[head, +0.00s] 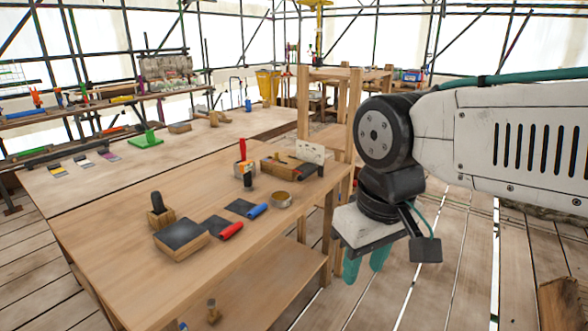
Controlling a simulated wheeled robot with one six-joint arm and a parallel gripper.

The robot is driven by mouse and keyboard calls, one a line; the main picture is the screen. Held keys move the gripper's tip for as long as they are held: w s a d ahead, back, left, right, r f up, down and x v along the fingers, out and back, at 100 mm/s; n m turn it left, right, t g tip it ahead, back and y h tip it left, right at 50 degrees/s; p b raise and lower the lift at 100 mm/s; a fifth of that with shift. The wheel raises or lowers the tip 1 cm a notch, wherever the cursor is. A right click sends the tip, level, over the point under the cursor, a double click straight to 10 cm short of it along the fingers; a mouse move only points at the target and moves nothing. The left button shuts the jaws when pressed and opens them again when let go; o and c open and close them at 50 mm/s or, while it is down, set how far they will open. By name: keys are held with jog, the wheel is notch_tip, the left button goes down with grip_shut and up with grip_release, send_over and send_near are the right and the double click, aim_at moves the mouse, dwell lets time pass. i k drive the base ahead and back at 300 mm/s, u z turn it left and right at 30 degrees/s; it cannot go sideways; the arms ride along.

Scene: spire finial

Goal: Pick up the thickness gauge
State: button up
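I cannot tell for sure which object is the thickness gauge. A small pale upright plate with dark marks (310,152) stands at the back right of the near wooden table and may be it. My gripper (366,268) hangs pointing down at the right of the table, over the plank floor. Its two teal fingers show with a gap between them, and nothing is visible between them. The gripper is well apart from the pale plate, lower and to the right in the picture.
The near table (120,245) holds a dark-topped wooden block (182,238), a red-handled tool (231,231), a blue-handled tool (257,210), a round tin (281,199) and a wooden box (283,167). A wooden post frame (302,100) stands behind. Floor at right is mostly clear.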

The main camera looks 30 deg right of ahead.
aim_at(245, 167)
jog(key=u, duration=0.1)
jog(key=k, duration=0.35)
jog(key=z, duration=1.15)
jog(key=i, duration=1.6)
jog(key=u, duration=0.9)
jog(key=i, duration=0.75)
jog(key=u, duration=0.7)
